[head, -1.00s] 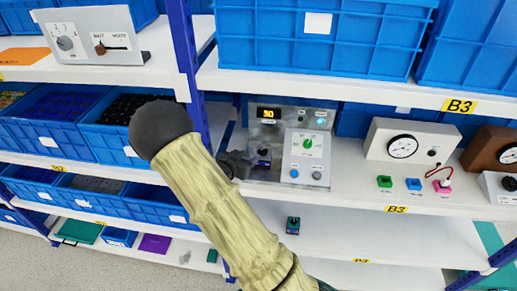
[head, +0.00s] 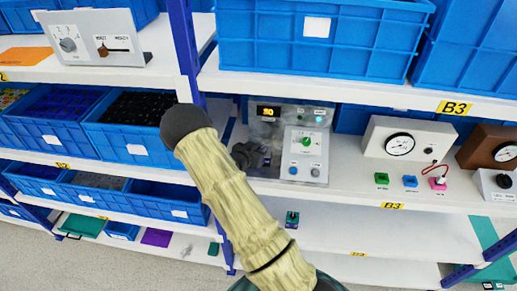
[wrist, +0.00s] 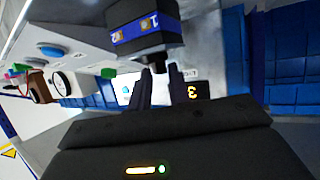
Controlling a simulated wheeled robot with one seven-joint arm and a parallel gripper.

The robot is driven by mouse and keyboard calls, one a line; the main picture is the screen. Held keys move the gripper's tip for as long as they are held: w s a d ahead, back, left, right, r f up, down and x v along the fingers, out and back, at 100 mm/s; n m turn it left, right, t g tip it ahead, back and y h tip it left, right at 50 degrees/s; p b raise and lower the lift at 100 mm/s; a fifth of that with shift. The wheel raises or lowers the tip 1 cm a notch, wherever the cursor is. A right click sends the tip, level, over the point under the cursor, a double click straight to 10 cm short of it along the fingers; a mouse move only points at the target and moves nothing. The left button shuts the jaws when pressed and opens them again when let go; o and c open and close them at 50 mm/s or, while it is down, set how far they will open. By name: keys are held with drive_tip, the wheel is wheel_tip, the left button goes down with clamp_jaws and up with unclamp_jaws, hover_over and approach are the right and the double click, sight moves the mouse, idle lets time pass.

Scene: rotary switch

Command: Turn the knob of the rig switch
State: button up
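The rig (head: 262,131) is a grey unit on the middle shelf with a lit amber display (head: 268,112) and a light panel with a green knob (head: 305,142). My gripper (head: 248,156) is at the rig's left side, beside a small dark block with a blue band (head: 266,158). In the wrist view this block (wrist: 145,32) has labels that look like 2 and 1, and a short dark knob or stem (wrist: 153,60) sticks out of it. My gripper's fingers (wrist: 155,80) stand a small gap apart, with their tips at this stem. I cannot tell whether they press on it.
Gauge boxes (head: 398,139) and several coloured buttons stand to the right on the same shelf. A shelf with blue bins (head: 320,40) hangs above. A blue post (head: 187,50) and more bins (head: 140,125) are to the left.

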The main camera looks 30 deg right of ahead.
clamp_jaws()
drive_tip(key=shift+t+b, duration=0.3)
drive_tip(key=shift+b, duration=0.45)
drive_tip(key=n+t+y+b, duration=0.1)
drive_tip(key=b, duration=0.1)
drive_tip(key=shift+s+f+n+b, duration=0.1)
drive_tip(key=shift+f+n+b, duration=0.05)
drive_tip(key=shift+n+b, duration=0.2)
drive_tip(key=n+y+b, duration=0.1)
drive_tip(key=b, duration=0.1)
drive_tip(key=t+y+b, duration=0.1)
drive_tip(key=b, duration=0.1)
drive_tip(key=n+t+b, duration=0.1)
drive_tip(key=b, duration=0.1)
drive_tip(key=shift+s+d+n+y, duration=0.25)
drive_tip(key=shift+d+n+y, duration=0.1)
drive_tip(key=shift+y, duration=0.05)
drive_tip(key=n+y+b, duration=0.1)
drive_tip(key=b, duration=0.1)
drive_tip(key=n+t+y+b, duration=0.1)
drive_tip(key=b, duration=0.1)
drive_tip(key=shift+s+d+n+y, duration=0.15)
drive_tip(key=shift+d+n+y, duration=0.15)
drive_tip(key=shift+r+n+t+y+b, duration=0.25)
drive_tip(key=shift+n+t+y+b, duration=0.25)
drive_tip(key=shift+n+y+b, duration=0.35)
drive_tip(key=shift+y, duration=0.25)
